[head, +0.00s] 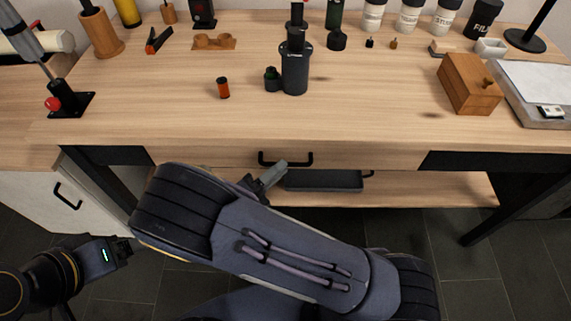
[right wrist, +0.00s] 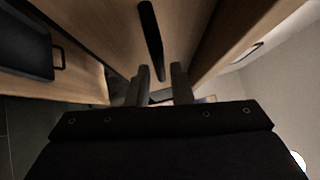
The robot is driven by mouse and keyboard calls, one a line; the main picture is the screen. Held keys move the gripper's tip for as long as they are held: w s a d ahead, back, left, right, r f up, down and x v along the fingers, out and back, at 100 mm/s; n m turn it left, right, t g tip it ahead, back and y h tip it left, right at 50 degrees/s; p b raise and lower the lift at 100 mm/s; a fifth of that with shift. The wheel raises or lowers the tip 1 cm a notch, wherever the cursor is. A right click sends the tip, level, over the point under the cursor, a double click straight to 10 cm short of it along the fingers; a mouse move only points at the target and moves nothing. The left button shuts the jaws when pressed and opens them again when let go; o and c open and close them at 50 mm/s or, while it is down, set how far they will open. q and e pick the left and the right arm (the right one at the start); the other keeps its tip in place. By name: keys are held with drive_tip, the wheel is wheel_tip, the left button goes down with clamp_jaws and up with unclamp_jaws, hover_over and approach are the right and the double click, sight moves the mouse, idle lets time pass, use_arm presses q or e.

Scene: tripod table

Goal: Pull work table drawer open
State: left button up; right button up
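The work table (head: 180,125) has a wooden drawer front (head: 225,158) under its top edge, and the drawer looks shut. A black bar handle (head: 286,162) is fixed to it. My right gripper (head: 268,178) is just below and in front of the handle's left part. In the right wrist view its fingers (right wrist: 160,82) are apart, with the dark handle (right wrist: 151,35) running down toward the gap between them. I cannot tell whether they touch it. My left gripper (head: 124,248) is low at the left, away from the drawer; its fingers are too small to read.
A black tray (head: 323,180) sits on the lower shelf (head: 430,187), right of my right gripper. A white cabinet with a black handle (head: 68,196) is at the left. Bottles and a wooden box (head: 468,85) stand on the tabletop. The floor (head: 480,270) at the right is clear.

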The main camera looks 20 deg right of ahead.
drive_tip(key=shift+x, duration=1.55)
clamp_jaws()
